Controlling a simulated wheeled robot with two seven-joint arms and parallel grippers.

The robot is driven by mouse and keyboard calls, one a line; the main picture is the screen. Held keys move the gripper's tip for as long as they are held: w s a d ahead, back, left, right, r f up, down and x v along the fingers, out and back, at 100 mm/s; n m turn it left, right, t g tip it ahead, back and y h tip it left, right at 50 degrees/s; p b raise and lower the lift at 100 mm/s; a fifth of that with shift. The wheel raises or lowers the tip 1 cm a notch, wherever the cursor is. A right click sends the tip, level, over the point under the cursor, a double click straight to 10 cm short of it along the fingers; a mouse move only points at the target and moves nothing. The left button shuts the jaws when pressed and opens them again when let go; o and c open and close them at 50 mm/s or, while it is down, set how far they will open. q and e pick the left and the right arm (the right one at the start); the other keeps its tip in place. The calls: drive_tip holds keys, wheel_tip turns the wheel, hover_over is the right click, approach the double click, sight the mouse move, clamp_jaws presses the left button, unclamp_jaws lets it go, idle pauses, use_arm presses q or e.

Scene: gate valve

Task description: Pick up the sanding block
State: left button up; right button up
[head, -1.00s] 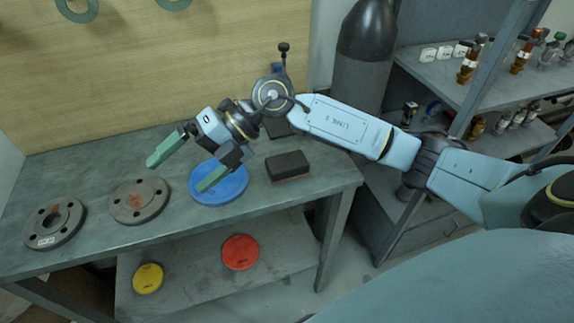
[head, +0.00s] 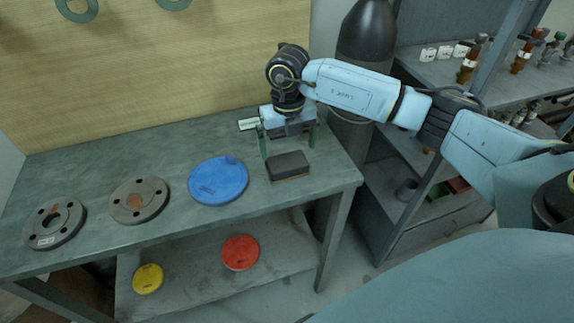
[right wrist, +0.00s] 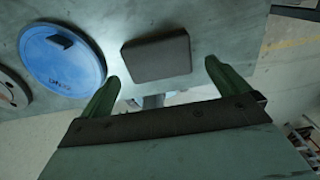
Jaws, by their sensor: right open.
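The sanding block (head: 288,166) is a dark, flat rectangular block lying on the workbench near its right end. It also shows in the right wrist view (right wrist: 156,58), just beyond the fingertips and between their lines. My right gripper (head: 288,147) is open and empty, with its two green fingers spread on either side of the block's far side. The fingers point down and stay apart from the block. In the right wrist view the open right gripper (right wrist: 161,75) has its fingers at left and right. My left gripper is not in view.
A blue disc (head: 218,181) lies left of the block on the workbench (head: 105,178). Two grey flanges (head: 139,200) lie farther left. A lower shelf (head: 195,273) holds a red disc (head: 240,252) and a yellow disc (head: 148,279). A dark cylinder (head: 362,65) stands behind the bench's right end.

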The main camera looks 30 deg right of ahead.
sight(287, 161)
drive_tip(key=shift+a+f, duration=0.2)
drive_tip(key=shift+f, duration=2.75)
drive_tip(key=c, duration=0.8)
drive_tip(key=shift+r, duration=0.1)
wheel_tip(287, 161, up, 10)
